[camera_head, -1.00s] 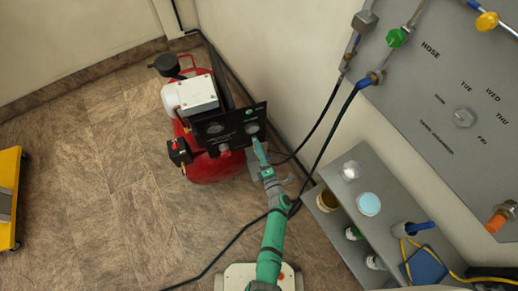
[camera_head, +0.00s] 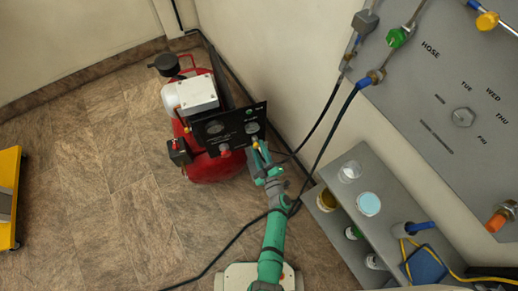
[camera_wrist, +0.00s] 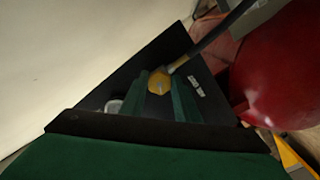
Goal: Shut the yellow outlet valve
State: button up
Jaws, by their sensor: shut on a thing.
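The yellow outlet valve (camera_wrist: 159,82) is on the black panel (camera_wrist: 130,88) of the red compressor. In the wrist view it sits between the two green fingers of my gripper (camera_wrist: 165,92), which is shut on it. In the head view my gripper (camera_head: 259,151) reaches up to the lower right edge of the compressor's panel (camera_head: 232,129). Only a small yellow part of the valve (camera_head: 263,146) shows there, and the fingers hide the rest.
The red compressor tank (camera_head: 216,168) stands on the floor by the wall. Dark hoses run along the wall to the grey wall panel (camera_head: 440,105). A grey shelf (camera_head: 345,200) with cups is at the right. The floor at the left is clear up to a yellow cart (camera_head: 8,200).

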jog(key=m, duration=0.6)
jog(key=shift+s+f+m, duration=0.1)
jog(key=shift+m, duration=0.2)
jog(key=m, duration=0.5)
jog(key=shift+a, duration=0.1)
jog(key=shift+m, duration=0.3)
jog(key=o, duration=1.1)
jog(key=shift+c, duration=0.2)
jog(key=v, duration=1)
jog(key=shift+s, duration=0.4)
